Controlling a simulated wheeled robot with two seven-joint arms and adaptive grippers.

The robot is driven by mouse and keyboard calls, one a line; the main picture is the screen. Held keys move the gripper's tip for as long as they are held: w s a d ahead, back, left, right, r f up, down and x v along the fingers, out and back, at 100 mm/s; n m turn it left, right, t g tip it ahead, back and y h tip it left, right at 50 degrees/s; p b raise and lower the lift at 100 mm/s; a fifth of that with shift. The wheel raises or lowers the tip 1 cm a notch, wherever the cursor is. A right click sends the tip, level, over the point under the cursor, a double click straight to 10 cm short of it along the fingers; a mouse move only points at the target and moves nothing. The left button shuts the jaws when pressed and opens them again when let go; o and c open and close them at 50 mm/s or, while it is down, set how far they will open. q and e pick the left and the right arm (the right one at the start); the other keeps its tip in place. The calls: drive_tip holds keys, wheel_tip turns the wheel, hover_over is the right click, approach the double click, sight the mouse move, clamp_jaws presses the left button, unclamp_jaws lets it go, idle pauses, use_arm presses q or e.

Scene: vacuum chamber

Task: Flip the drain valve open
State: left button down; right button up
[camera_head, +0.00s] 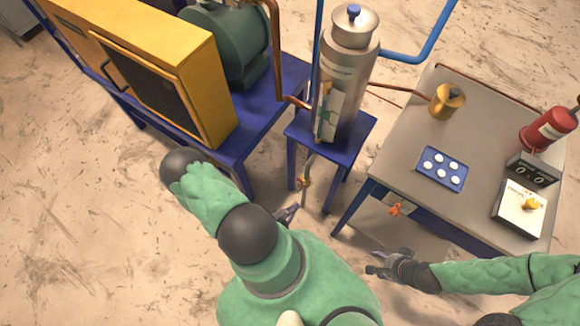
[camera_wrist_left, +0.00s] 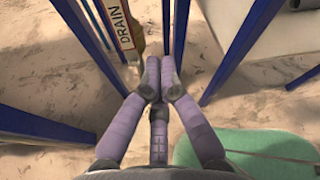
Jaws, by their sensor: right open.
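The drain valve is a small brass-coloured fitting (camera_head: 304,182) on a thin pipe below the blue stand in the head view. In the left wrist view a red-edged tag reading DRAIN (camera_wrist_left: 122,24) hangs just beyond the fingers, toward the upper left. My left gripper (camera_head: 292,211) is just below and left of the valve in the head view. In the left wrist view its fingertips (camera_wrist_left: 159,78) are drawn together with nothing visible between them. The valve's lever cannot be made out there. My right gripper (camera_head: 376,264) is open and empty, in front of the grey table.
A steel cylinder (camera_head: 345,75) stands on the blue stand (camera_head: 352,143), whose legs surround the drain pipe. A yellow cabinet (camera_head: 150,65) is at left.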

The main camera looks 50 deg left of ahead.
use_arm(q)
drive_tip(key=shift+s, duration=0.9)
drive_tip(key=shift+w, duration=0.1)
